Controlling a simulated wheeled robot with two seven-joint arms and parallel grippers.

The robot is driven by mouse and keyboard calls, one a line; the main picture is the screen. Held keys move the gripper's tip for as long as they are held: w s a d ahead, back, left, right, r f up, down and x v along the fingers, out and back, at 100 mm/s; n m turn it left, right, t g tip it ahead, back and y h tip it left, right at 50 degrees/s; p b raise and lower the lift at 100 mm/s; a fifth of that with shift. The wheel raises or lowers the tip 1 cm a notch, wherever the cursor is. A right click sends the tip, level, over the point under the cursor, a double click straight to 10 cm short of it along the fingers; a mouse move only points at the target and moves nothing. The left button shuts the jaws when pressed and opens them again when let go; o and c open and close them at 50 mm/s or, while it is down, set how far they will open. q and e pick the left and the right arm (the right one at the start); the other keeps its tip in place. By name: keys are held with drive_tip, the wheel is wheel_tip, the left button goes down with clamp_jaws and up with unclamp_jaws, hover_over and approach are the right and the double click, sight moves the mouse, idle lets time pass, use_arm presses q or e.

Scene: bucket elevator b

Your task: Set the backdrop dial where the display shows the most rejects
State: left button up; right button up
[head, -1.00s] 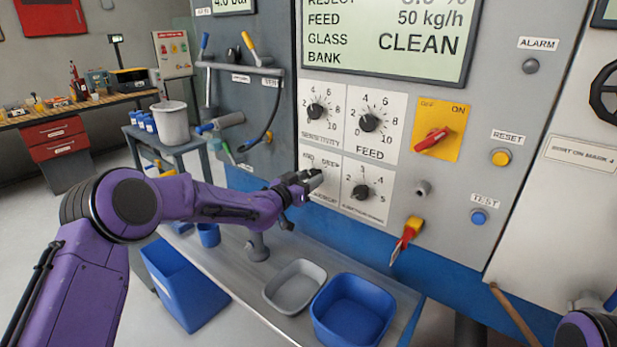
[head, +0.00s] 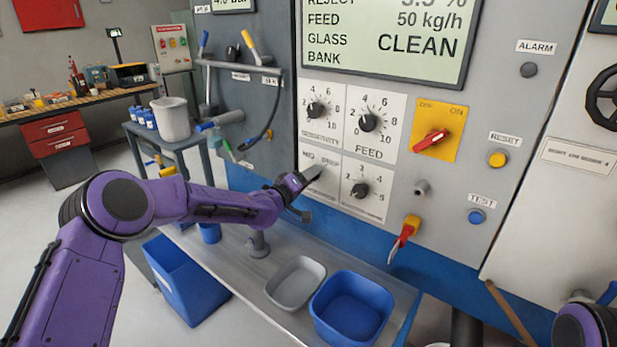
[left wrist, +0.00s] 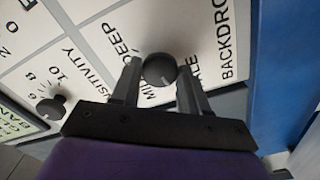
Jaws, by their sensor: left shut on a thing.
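The backdrop dial (left wrist: 160,68) is a dark round knob on a white plate marked with words such as "DEEP" and "BACKDROP". It sits between the two fingers of my left gripper (left wrist: 158,88), which is shut on it. In the head view my left gripper (head: 305,178) covers the dial and part of its plate (head: 327,160). The display (head: 385,38) shows a REJECT line cut by the picture's top edge. Its figure ends in ".5 %", with the first digit unclear. Below are FEED 50 kg/h and GLASS BANK CLEAN. My right gripper is out of view.
The sensitivity dial (head: 314,110), feed dial (head: 367,122) and another dial (head: 360,190) surround the backdrop plate. A red switch (head: 430,140) is to the right. A grey tray (head: 296,284) and a blue bin (head: 352,307) stand below on the bench.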

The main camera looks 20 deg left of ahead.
use_arm(q)
drive_tip(key=n, duration=0.5)
drive_tip(key=shift+n, duration=0.3)
idle(0.5)
drive_tip(key=o, duration=1.1)
drive_tip(key=shift+c, duration=0.2)
drive_tip(key=shift+a, duration=0.1)
drive_tip(key=b+v, duration=0.3)
drive_tip(key=v, duration=0.7)
drive_tip(key=shift+s, duration=0.3)
drive_tip(key=shift+a, duration=0.15)
